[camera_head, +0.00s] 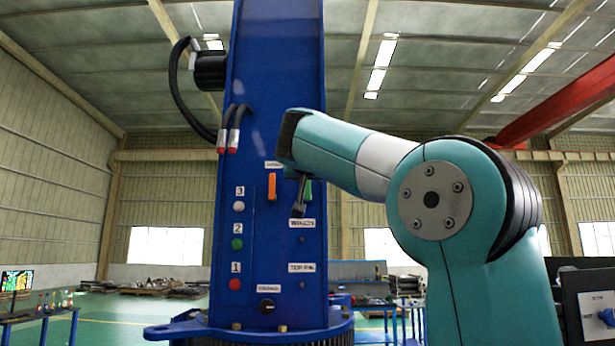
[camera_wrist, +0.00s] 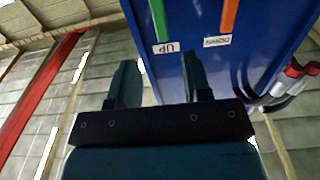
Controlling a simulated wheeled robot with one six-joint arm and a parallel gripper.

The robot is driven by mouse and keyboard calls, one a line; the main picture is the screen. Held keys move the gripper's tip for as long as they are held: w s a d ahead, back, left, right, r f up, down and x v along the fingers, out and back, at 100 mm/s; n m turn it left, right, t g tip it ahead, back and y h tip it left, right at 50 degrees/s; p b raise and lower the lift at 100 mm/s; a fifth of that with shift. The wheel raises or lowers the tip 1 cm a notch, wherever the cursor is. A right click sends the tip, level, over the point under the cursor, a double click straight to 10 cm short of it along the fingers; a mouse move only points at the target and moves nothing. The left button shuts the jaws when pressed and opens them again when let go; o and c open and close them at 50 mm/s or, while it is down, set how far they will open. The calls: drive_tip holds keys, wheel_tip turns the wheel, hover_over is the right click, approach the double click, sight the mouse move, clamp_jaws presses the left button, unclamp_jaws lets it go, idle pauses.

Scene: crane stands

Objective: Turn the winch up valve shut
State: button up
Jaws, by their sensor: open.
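The winch up valve is a green lever on the blue crane column (camera_head: 250,75). In the head view the green lever (camera_head: 308,190) shows only in part behind my gripper (camera_head: 299,196). In the wrist view, which sees the panel upside down, the green lever (camera_wrist: 157,18) is at the top beside a label reading UP (camera_wrist: 166,48). My gripper (camera_wrist: 160,75) is open, with nothing visible between its fingers. Its fingers point toward the panel near the green lever; I cannot tell whether they touch it.
An orange lever (camera_head: 271,187), labelled DOWN in the wrist view, hangs upright left of the green one. Black hoses with red ends (camera_head: 228,135) are at the upper left. Numbered lamps (camera_head: 237,244) and a black knob (camera_head: 267,305) are lower on the column.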

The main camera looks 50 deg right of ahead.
sight(308, 184)
drive_tip(key=p+x, duration=0.4)
drive_tip(key=x, duration=0.4)
drive_tip(key=shift+w+d+r, duration=0.1)
drive_tip(key=shift+r, duration=0.1)
drive_tip(key=shift+w+d+f, duration=0.2)
drive_tip(key=shift+w+d, duration=0.15)
drive_tip(key=shift+d, duration=0.05)
clamp_jaws()
